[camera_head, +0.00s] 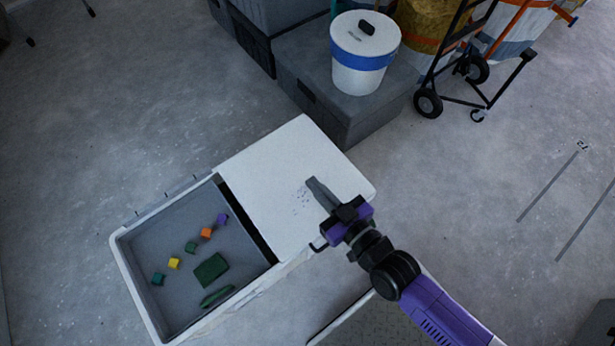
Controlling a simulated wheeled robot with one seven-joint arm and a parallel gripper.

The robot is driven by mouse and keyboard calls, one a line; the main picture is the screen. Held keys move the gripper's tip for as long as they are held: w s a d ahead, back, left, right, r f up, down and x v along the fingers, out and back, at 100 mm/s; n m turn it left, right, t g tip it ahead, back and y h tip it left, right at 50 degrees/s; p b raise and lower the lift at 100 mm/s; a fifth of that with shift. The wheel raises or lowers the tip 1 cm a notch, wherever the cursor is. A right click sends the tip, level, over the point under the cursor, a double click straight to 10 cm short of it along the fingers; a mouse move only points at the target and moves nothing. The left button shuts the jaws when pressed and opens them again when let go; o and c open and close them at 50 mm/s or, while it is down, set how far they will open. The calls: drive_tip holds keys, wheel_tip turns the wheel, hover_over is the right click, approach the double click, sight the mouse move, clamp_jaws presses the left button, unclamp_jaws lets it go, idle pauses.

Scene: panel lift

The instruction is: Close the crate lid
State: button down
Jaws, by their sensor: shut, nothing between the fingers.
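The crate (128,262) is a grey open box with a pale rim at the lower left. A flat white panel (270,170), which looks like its lid, lies to the right of the opening, with a dark gap along their shared edge. I cannot tell how the panel joins the crate. The crate's left part is uncovered. My gripper (313,184) is shut and empty, its fingers over the right part of the white panel. I cannot tell whether the fingertips touch it. My gripper and wrist hide part of the panel's right side.
In the crate lie several small coloured blocks, a green block (211,270) and a green oblong piece (217,296). Behind stand a dark grey box (335,115), a white bucket with a blue band (361,78) and a hand truck (428,103).

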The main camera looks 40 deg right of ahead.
drive_tip(key=s+f+t+b, duration=0.1)
drive_tip(key=s+f+b, duration=0.2)
drive_tip(key=f+b, duration=0.5)
drive_tip(key=s+f+t+b, duration=0.1)
drive_tip(key=s+f+b, duration=0.3)
drive_tip(key=f+b, duration=0.5)
drive_tip(key=s+f+t+b, duration=0.1)
drive_tip(key=s+f+b, duration=0.2)
drive_tip(key=f+b, duration=0.5)
drive_tip(key=shift+s+f+b, duration=0.3)
drive_tip(key=shift+f, duration=2.2)
drive_tip(key=s+p, duration=0.1)
drive_tip(key=s, duration=0.6)
drive_tip(key=shift+s+r+t+p, duration=0.3)
drive_tip(key=shift+p, duration=0.05)
